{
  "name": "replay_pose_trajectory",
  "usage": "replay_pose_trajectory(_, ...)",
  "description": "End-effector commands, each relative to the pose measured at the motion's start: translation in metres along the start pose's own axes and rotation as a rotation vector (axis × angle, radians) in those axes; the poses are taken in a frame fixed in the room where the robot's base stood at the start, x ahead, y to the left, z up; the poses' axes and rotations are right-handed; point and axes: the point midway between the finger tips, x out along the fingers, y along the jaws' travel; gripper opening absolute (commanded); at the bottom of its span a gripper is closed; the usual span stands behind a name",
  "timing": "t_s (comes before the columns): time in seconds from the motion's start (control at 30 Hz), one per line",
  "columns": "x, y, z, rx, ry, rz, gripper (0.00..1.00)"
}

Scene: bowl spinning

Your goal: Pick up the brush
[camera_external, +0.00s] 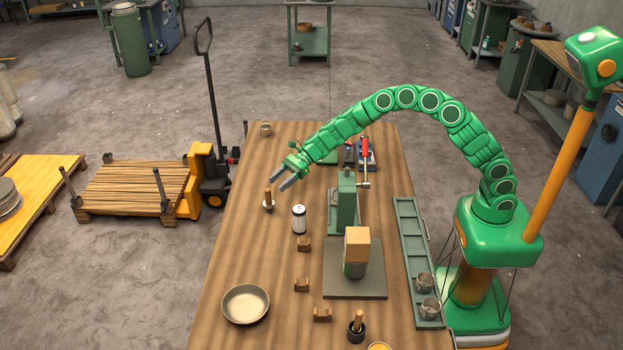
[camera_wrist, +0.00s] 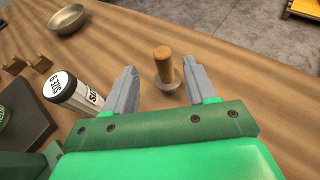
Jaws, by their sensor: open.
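In the wrist view this handle (camera_wrist: 163,62) is between and beyond the fingertips, closer to the right finger, and untouched as far as I can see. Another wooden handle (camera_external: 357,320) stands in a dark round base or holder at the near end of the table and also looks brush-like; its bristles are not visible. My gripper (camera_external: 288,179) is open and empty, its grey fingers pointing down-left above the table. It also shows in the wrist view (camera_wrist: 160,75).
A white labelled can (camera_external: 299,219) stands close by and shows left of the fingers in the wrist view (camera_wrist: 75,92). A shallow metal bowl (camera_external: 245,304), small wooden blocks (camera_external: 302,285) and a green upright machine (camera_external: 344,205) are on the table (camera_external: 240,235). The left edge is mostly clear.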

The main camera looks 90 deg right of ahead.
Motion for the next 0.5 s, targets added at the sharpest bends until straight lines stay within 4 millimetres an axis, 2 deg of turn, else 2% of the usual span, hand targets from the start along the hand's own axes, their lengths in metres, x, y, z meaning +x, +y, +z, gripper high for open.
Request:
replay_pose_trajectory(0.13, 0.006, 0.0, -0.01, 0.001, 0.0, 0.0, 0.56)
replay_pose_trajectory(0.5, 0.03, 0.0, -0.009, 0.0, -0.001, 0.001, 0.56)
